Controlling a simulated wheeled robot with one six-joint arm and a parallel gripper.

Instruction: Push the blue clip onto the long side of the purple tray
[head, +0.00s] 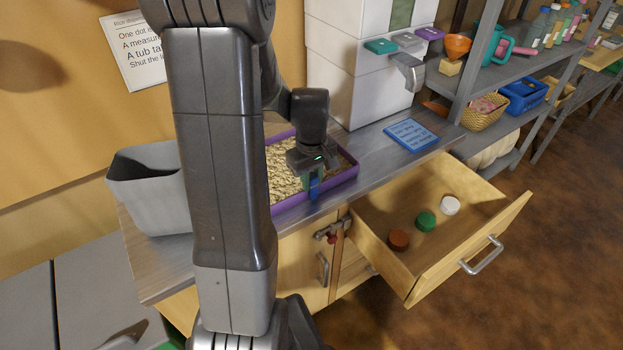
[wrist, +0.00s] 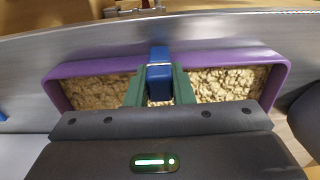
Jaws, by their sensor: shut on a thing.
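The purple tray (wrist: 103,66) lies on the grey counter and holds a pale, flaky fill. In the head view its rim (head: 338,181) shows to the right of my arm, which hides its left part. My gripper (wrist: 159,98) has green fingers shut on the blue clip (wrist: 159,73). The clip is at the tray's long side in the wrist view and crosses the line of the rim. In the head view the clip (head: 314,188) points down beneath my gripper (head: 312,180) at the front long side. I cannot tell whether it is seated on the rim.
A grey bin (head: 150,190) stands left of my arm. A white dispenser (head: 350,60) stands behind the tray. A blue card (head: 412,135) lies on the counter (head: 370,142). An open drawer (head: 450,250) with three round lids juts out at the right.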

